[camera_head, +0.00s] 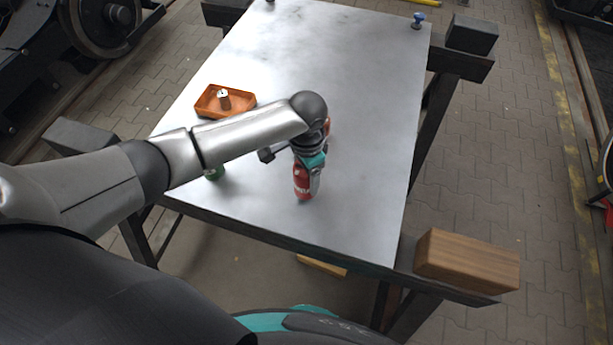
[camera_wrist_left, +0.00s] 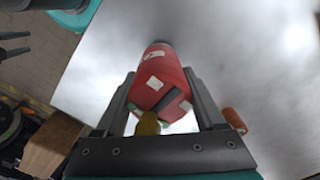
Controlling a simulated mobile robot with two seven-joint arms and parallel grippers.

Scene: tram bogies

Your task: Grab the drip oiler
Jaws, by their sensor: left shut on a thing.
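My left gripper (camera_head: 308,168) reaches down over the metal table. In the left wrist view, its two fingers (camera_wrist_left: 163,110) close on either side of a red canister (camera_wrist_left: 158,75) with white labels and a brass-coloured piece at its near end. The canister (camera_head: 302,186) shows below the gripper in the head view, near the table's front edge. Whether it touches the tabletop I cannot tell, nor whether it is the drip oiler. A small pale, dark-topped thing (camera_head: 224,98) stands in an orange-brown tray (camera_head: 208,112). My right gripper is out of view.
A green item (camera_head: 216,174) is partly hidden under my left arm. An orange-brown piece (camera_wrist_left: 234,121) lies right of the gripper in the wrist view. A wooden block (camera_head: 466,262) sits at the front right. The table's back and right (camera_head: 365,90) are mostly clear.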

